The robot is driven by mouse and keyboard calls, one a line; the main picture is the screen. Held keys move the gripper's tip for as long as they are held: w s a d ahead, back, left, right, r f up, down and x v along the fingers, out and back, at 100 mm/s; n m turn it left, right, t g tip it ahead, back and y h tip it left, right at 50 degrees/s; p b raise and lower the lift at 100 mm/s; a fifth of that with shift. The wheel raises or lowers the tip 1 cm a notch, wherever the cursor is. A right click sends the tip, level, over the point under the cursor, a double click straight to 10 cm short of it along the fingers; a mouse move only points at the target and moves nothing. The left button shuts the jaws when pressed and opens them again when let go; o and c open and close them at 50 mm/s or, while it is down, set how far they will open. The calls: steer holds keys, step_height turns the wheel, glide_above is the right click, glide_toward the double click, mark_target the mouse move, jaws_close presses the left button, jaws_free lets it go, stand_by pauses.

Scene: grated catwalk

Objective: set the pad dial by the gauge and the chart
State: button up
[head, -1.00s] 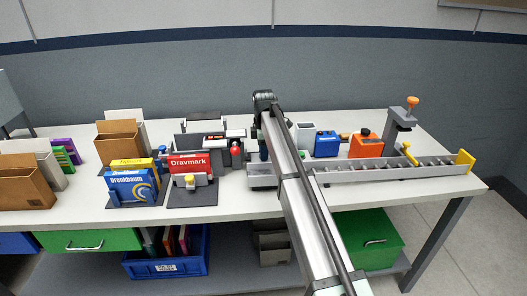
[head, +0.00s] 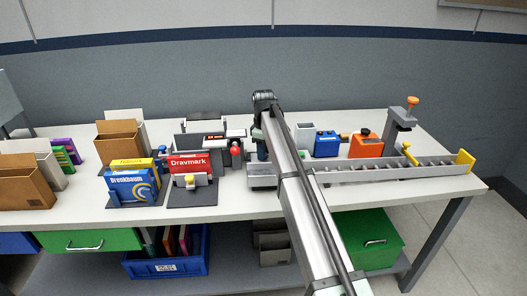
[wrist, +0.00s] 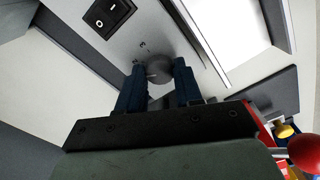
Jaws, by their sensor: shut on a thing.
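The pad dial (wrist: 158,70) is a dark grey round knob on a light grey panel (wrist: 125,48) in the wrist view. My gripper (wrist: 159,86) has its two blue fingers on either side of the dial and is shut on it. Small dark scale marks show beside the knob; which one it points to is too small to tell. In the head view my gripper (head: 262,152) is mostly hidden by my arm. A small display with red digits (head: 214,137), likely the gauge, stands left of it; its reading is too small to make out. The chart cannot be told for certain.
A black rocker switch (wrist: 110,16) and a red ball knob (wrist: 306,152) are near my gripper. A red Dravmark box (head: 189,163) stands left. Blue (head: 326,144) and orange (head: 366,146) boxes and a long grey channel (head: 390,169) lie right.

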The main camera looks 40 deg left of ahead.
steer(key=m, duration=1.2)
stand_by(0.7)
steer(key=o, duration=1)
steer(key=shift+o, duration=0.2)
steer(key=shift+r, duration=0.1)
step_height(320, 180, up, 14)
steer(key=shift+f, duration=0.2)
